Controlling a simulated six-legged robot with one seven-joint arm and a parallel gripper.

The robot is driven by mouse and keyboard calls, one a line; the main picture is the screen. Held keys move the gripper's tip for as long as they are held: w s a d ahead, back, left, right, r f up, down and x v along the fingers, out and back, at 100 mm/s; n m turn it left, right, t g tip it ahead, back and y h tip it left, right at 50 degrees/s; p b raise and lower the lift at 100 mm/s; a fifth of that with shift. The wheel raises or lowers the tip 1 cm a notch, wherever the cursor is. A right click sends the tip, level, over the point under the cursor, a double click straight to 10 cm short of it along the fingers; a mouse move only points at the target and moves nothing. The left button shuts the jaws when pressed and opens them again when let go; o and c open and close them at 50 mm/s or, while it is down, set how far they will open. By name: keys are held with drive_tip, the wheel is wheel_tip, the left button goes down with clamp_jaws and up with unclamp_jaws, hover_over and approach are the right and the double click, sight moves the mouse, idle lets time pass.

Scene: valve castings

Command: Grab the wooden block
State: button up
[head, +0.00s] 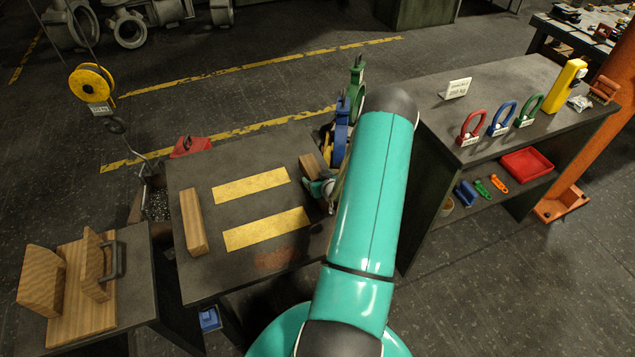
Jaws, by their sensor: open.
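A small wooden block (309,163) stands near the right edge of the dark table (235,228), partly hidden by my gripper and arm. My gripper (318,188) is open at its near side; I cannot tell whether the fingers touch it or stand around it. A longer wooden block (193,222) lies near the table's left edge, well apart from my gripper. My teal arm covers the area right of the gripper.
Two yellow stripes mark the tabletop. A yellow pulley (91,84) with a hook hangs at the left. A wooden stand (80,295) is at lower left. Blue and green clamps (350,110) sit behind my arm. A shelf bench (500,85) with coloured rings stands at right.

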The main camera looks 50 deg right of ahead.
drive_tip(key=shift+w+d+f, duration=0.3)
drive_tip(key=shift+w, duration=0.25)
drive_tip(key=c, duration=1.3)
drive_tip(key=shift+r, duration=0.1)
drive_tip(key=shift+c, duration=0.2)
